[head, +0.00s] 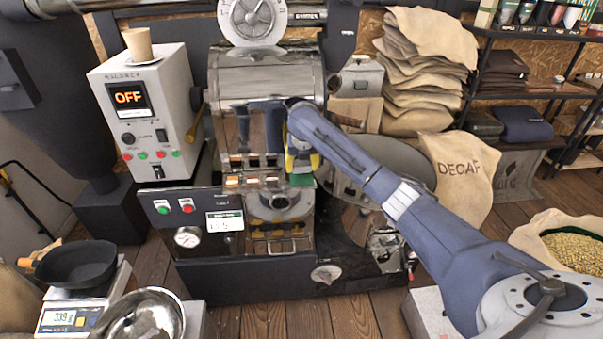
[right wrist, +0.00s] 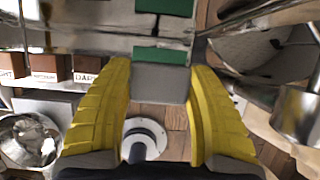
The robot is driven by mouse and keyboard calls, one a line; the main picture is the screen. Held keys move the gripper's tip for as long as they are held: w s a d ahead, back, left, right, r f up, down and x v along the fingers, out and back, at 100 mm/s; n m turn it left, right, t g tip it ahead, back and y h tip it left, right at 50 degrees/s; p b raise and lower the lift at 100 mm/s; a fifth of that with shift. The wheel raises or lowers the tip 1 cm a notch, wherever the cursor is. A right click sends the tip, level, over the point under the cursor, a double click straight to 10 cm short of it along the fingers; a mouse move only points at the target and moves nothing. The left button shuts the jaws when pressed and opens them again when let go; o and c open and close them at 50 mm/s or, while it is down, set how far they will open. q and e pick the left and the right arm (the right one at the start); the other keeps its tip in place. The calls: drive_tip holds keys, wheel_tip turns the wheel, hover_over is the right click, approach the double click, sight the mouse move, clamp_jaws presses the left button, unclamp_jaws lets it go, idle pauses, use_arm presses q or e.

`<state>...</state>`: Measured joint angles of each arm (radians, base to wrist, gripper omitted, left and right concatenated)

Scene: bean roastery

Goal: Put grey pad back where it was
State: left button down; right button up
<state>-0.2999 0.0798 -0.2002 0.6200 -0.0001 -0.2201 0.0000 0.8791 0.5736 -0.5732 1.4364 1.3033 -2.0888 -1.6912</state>
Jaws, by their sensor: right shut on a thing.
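My right gripper (head: 302,165) is at the front of the roaster (head: 270,90), just below its shiny drum. Its yellow fingers (right wrist: 160,110) are shut on the grey pad (right wrist: 160,82) in the right wrist view, one finger on each side. A green strip (right wrist: 160,55) lies along the pad's far edge, close to a shiny metal surface. A second green patch in that metal looks like its reflection. I cannot tell whether the pad touches the metal. In the head view a green part (head: 301,180) shows under the fingers. My left gripper is not in view.
A control box (head: 150,110) reading OFF stands left of the roaster, with a paper cup (head: 138,44) on top. A scale (head: 78,312) with a black pan and a steel bowl (head: 140,318) are at the lower left. Sacks (head: 425,70) are piled at the right.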

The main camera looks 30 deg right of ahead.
sight(302, 178)
drive_tip(key=shift+f, duration=1.8)
drive_tip(key=o, duration=1.1)
